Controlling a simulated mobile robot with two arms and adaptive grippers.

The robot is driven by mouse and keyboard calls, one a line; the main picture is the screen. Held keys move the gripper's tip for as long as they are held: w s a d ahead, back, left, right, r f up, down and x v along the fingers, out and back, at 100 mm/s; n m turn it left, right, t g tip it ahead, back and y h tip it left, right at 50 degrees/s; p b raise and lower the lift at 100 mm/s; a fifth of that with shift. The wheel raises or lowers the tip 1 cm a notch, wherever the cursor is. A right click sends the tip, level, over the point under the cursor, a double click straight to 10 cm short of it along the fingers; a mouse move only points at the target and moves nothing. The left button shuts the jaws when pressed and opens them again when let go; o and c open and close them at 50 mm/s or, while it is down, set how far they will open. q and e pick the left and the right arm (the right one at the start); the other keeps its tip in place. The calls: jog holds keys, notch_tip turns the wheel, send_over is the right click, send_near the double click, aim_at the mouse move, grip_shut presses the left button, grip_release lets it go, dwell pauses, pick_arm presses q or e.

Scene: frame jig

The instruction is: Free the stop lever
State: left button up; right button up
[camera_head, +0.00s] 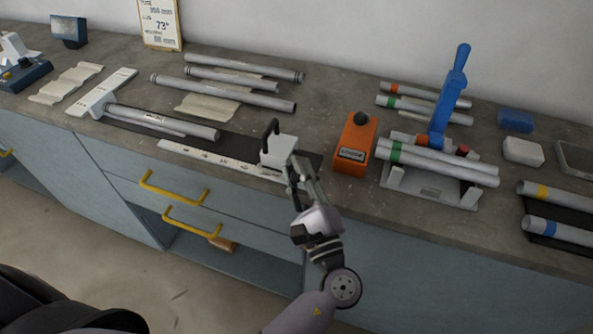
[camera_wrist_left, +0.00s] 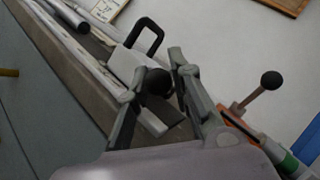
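The stop is a white block (camera_head: 279,151) on the ruled jig near the bench's front edge. A black bent lever (camera_head: 270,128) stands up from it. In the left wrist view the same lever shows as a black loop (camera_wrist_left: 150,33) on the white block, with a round black knob (camera_wrist_left: 156,82) on the near side. My left gripper (camera_head: 297,170) is at the front right of the block. In the wrist view its fingers (camera_wrist_left: 157,64) are spread apart, with the knob showing between them; contact cannot be told. My right gripper is not in view.
An orange box (camera_head: 354,145) with a black knob stands close to the right of the stop. Further right is a blue-handled press (camera_head: 449,98) with tubes in a rack. A white ruler strip (camera_head: 215,158) and grey tubes (camera_head: 165,121) lie left. Yellow drawer handles (camera_head: 172,187) stick out below.

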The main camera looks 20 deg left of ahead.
pick_arm(q)
grip_shut()
dwell(0.4)
